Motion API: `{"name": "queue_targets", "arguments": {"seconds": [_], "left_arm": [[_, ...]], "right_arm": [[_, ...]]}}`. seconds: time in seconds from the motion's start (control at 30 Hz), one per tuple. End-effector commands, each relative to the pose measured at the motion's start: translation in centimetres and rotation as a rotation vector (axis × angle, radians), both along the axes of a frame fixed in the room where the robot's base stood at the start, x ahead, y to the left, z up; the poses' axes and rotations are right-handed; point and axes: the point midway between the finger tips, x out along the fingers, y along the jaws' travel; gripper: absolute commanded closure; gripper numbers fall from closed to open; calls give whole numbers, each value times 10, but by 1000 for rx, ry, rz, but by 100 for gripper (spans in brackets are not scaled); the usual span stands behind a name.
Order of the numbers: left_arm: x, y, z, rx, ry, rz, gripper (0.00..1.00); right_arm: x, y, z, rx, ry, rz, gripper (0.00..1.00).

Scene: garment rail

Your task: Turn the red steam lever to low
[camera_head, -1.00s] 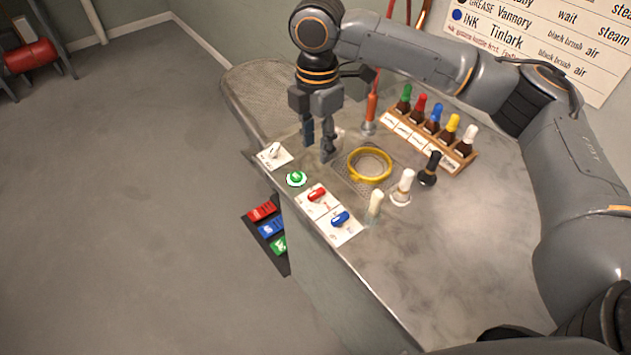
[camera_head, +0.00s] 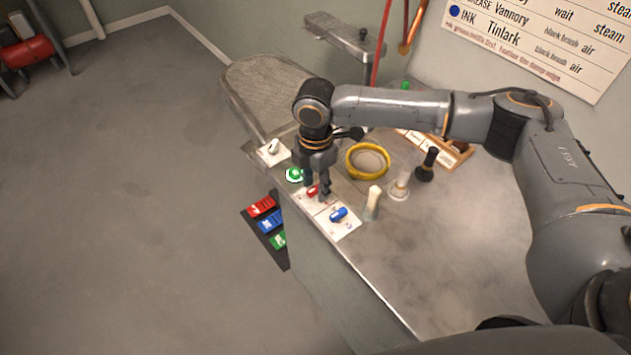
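The red steam lever (camera_head: 312,191) sits on a white plate (camera_head: 306,200) at the counter's front edge, partly hidden by my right gripper. My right gripper (camera_head: 318,192) points down over it. Its two fingers are apart, one at each side of the lever's visible part; I cannot tell whether they touch it. The lever's exact angle and the plate's markings are too small and covered to read. My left gripper is not in view.
A blue lever (camera_head: 339,214) is close to the right, and a green round button (camera_head: 295,174) close to the left.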

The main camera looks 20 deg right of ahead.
Motion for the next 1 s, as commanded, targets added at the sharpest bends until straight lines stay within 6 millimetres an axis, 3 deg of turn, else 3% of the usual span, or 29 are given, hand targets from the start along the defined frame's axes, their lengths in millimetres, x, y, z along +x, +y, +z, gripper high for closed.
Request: {"name": "queue_targets", "arguments": {"seconds": [0.2, 0.4, 0.73, 1.0], "left_arm": [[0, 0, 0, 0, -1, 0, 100], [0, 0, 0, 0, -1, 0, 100], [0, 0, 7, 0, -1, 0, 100], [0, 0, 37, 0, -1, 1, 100]], "right_arm": [[0, 0, 0, 0, 0, 0, 62], [0, 0, 0, 0, 0, 0, 100], [0, 0, 2, 0, 1, -23, 100], [-1, 0, 6, 0, 3, -163, 100]]}}
